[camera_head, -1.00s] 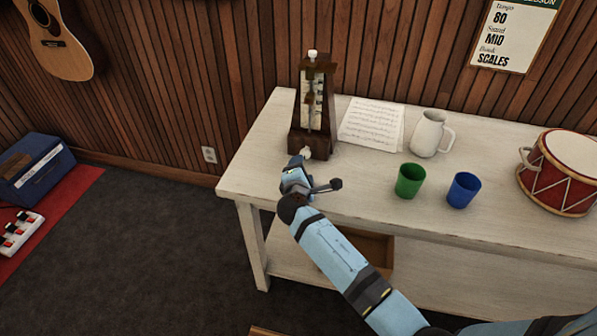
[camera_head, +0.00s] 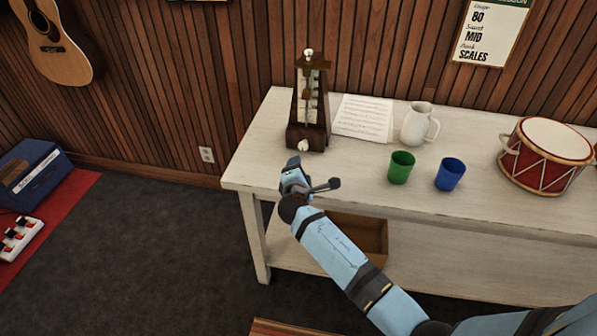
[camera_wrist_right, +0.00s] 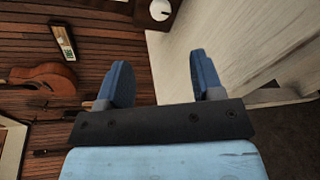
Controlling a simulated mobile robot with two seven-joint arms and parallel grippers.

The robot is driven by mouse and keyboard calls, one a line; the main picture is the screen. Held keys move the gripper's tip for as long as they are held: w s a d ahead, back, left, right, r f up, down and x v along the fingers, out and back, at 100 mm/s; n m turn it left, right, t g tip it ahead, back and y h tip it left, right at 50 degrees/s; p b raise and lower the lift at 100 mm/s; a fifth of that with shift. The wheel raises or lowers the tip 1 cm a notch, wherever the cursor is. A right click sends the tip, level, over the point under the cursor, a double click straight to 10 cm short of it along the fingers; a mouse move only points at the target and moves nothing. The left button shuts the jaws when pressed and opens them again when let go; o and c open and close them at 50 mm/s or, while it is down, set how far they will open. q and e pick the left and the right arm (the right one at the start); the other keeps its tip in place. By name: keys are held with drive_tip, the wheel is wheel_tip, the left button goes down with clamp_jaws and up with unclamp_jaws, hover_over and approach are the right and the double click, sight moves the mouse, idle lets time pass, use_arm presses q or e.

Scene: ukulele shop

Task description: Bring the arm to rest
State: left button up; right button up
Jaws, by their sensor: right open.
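My right arm comes in from the lower right in the head view, and its gripper (camera_head: 294,165) is over the left front edge of the white table (camera_head: 258,170). In the right wrist view the gripper (camera_wrist_right: 160,82) has its two blue fingers wide apart with nothing between them. The metronome (camera_head: 308,110), dark wood with a pale front, stands upright on the table just behind the gripper. Its light knob (camera_head: 303,146) is near the fingertips but apart from them. My left gripper does not show.
Sheet music (camera_head: 364,117), a white pitcher (camera_head: 418,124), a green cup (camera_head: 400,167), a blue cup (camera_head: 450,174) and a red drum (camera_head: 547,157) stand right of the metronome. A wooden box (camera_head: 358,236) is on the lower shelf.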

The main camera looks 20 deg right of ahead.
drive_tip(key=s+a+f+m+g+y+p, duration=0.1)
drive_tip(key=s+f+m+y+p, duration=0.2)
drive_tip(key=s, duration=0.7)
drive_tip(key=s+a+f+m+g+y+p, duration=0.1)
drive_tip(key=s+a+f+m+y+p, duration=0.2)
drive_tip(key=s, duration=0.6)
drive_tip(key=s+r+m+y+p, duration=0.2)
drive_tip(key=s+r+m+p, duration=0.1)
drive_tip(key=s, duration=0.5)
drive_tip(key=s+a+r+m+y+p, duration=0.1)
drive_tip(key=s+r+m+y+p, duration=0.1)
drive_tip(key=s+m, duration=0.3)
drive_tip(key=s+r, duration=0.1)
drive_tip(key=s, duration=0.3)
drive_tip(key=shift+a+r+m+g+p, duration=0.15)
drive_tip(key=shift+r+m+g+p, duration=0.05)
drive_tip(key=shift+m+g+p, duration=0.2)
